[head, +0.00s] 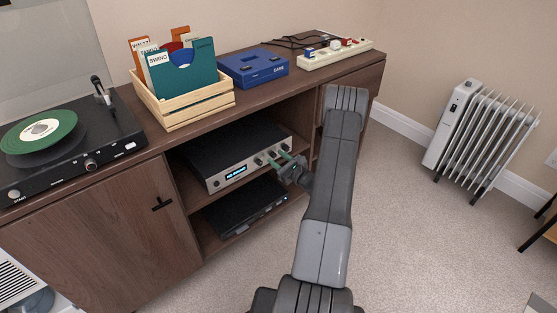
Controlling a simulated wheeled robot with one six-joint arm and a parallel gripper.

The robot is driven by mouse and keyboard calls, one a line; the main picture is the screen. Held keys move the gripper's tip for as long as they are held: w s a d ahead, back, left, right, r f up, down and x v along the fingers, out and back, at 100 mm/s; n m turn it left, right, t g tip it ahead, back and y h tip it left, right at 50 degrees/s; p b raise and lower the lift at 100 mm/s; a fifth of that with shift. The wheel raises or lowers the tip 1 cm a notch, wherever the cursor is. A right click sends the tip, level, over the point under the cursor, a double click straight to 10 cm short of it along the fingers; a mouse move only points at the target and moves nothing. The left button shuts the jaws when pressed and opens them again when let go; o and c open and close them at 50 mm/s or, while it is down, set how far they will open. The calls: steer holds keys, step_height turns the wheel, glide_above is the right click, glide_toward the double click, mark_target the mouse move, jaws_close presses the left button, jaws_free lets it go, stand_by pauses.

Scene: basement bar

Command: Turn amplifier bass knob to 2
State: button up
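The amplifier (215,181) sits on the upper shelf of the wooden cabinet, with a black top, a silver front and a lit blue display. Several small knobs are on the right part of its front; one knob (258,161) shows clear of my gripper. I cannot tell whether a fingertip touches a knob. The knob labels and the pointer positions are too small to read, so I cannot tell which knob is bass.
A flat black device (240,210) lies on the shelf below. On the cabinet top are a turntable (70,140), a wooden record crate (190,108), a blue console (254,67) and a power strip (336,55). A white radiator (482,135) stands right; carpet between is clear.

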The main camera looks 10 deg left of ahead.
jaws_close()
steer(key=shift+f+n+b, duration=0.15)
steer(key=shift+n+b, duration=0.25)
steer(key=shift+b, duration=0.25)
steer(key=n+b, duration=1.1)
steer(key=b, duration=0.4)
steer(key=shift+n+h, duration=0.3)
steer(key=n, duration=0.4)
steer(key=shift+r+n, duration=0.2)
steer(key=shift+n, duration=0.1)
